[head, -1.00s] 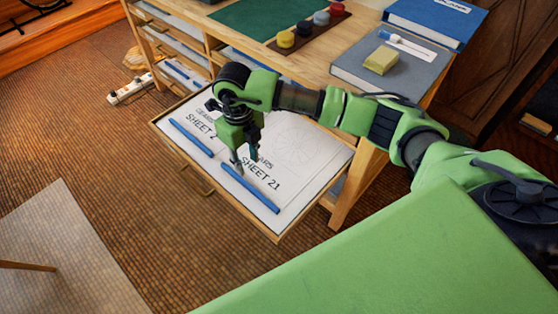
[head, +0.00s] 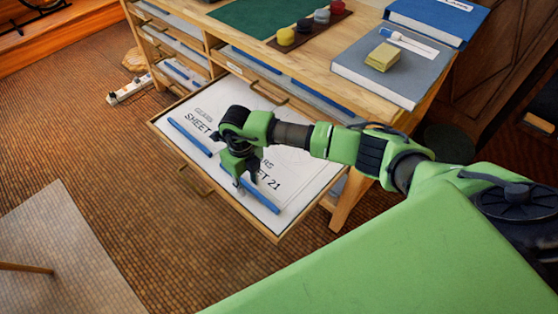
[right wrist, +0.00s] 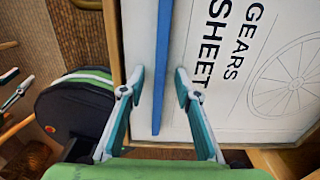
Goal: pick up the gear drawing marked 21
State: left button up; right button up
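The gear drawing marked 21 (head: 300,165) lies flat in the open drawer, on the right half, with a blue strip (head: 265,203) along its front edge. In the right wrist view, a sheet lettered GEARS SHEET with a wheel outline (right wrist: 290,78) lies beside a blue strip (right wrist: 158,110); its number is out of frame. My right gripper (head: 243,184) is over the sheet 21 strip in the head view and hides part of it. In the wrist view its fingers (right wrist: 160,76) are apart, one on each side of the strip, with no visible grip.
A second drawing (head: 196,122) with its own blue strip (head: 190,137) lies on the left; its number is hidden. The drawer's wooden front (head: 210,193) stands close by. Above are the desk top, a grey book (head: 360,80) with yellow notes (head: 383,56), and round pots (head: 303,26).

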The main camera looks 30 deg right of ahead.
grip_shut()
jog(key=shift+r, duration=0.15)
